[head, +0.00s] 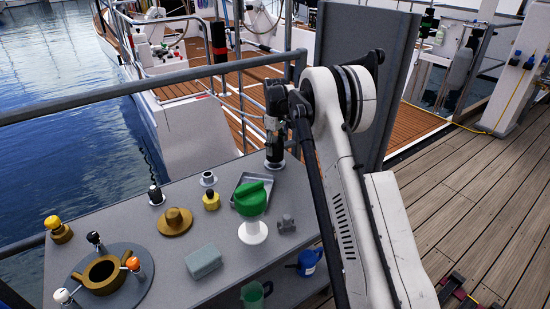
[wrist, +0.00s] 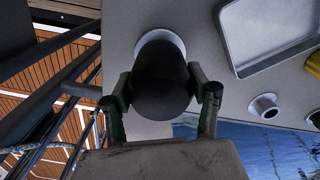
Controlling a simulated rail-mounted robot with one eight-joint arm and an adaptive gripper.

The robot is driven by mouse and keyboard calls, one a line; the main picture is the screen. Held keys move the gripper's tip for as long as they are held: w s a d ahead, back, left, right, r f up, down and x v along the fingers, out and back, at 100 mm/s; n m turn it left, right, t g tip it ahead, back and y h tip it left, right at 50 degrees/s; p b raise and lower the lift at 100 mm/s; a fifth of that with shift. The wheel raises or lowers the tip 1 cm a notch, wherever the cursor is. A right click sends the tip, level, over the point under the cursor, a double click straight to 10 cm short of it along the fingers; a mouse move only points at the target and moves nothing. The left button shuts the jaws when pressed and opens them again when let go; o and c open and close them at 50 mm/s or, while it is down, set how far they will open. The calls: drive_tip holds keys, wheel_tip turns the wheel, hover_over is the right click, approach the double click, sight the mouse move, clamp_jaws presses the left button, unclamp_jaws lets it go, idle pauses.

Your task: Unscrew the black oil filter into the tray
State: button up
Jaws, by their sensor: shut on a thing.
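The black oil filter (wrist: 162,82) stands on a pale round mount (head: 275,165) at the far right corner of the grey workbench. My gripper (head: 273,138) comes down from above and is shut on the filter. In the wrist view the two fingers of my gripper (wrist: 160,90) press on opposite sides of the filter. The filter's threads and lower end are hidden. The metal tray (wrist: 270,38) is just beside the mount, and its visible part is empty. In the head view the tray (head: 241,180) is partly hidden behind a green-topped object.
The green-topped object (head: 250,198) on a white base stands in front of the tray. A yellow-capped piece (head: 211,200) and a small metal collar (head: 208,179) are left of it. A railing (head: 150,84) runs behind the bench, with water beyond.

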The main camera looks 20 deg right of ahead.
sight(275, 140)
drive_tip(key=shift+r+p, duration=0.4)
drive_tip(key=shift+r, duration=0.45)
drive_tip(key=shift+r+p, duration=0.95)
drive_tip(key=shift+r, duration=1.05)
drive_tip(key=s+a+b, duration=0.2)
drive_tip(key=s+a, duration=1.1)
drive_tip(key=shift+s+a+f+b, duration=0.15)
drive_tip(key=shift+f+b, duration=0.6)
drive_tip(key=shift+f, duration=0.65)
drive_tip(key=shift+s+d+f+b, duration=0.1)
drive_tip(key=shift+f+b, duration=0.65)
drive_tip(key=shift+f, duration=0.6)
drive_tip(key=shift+f, duration=0.2)
drive_tip(key=shift+f+b, duration=0.9)
drive_tip(key=shift+f, duration=0.45)
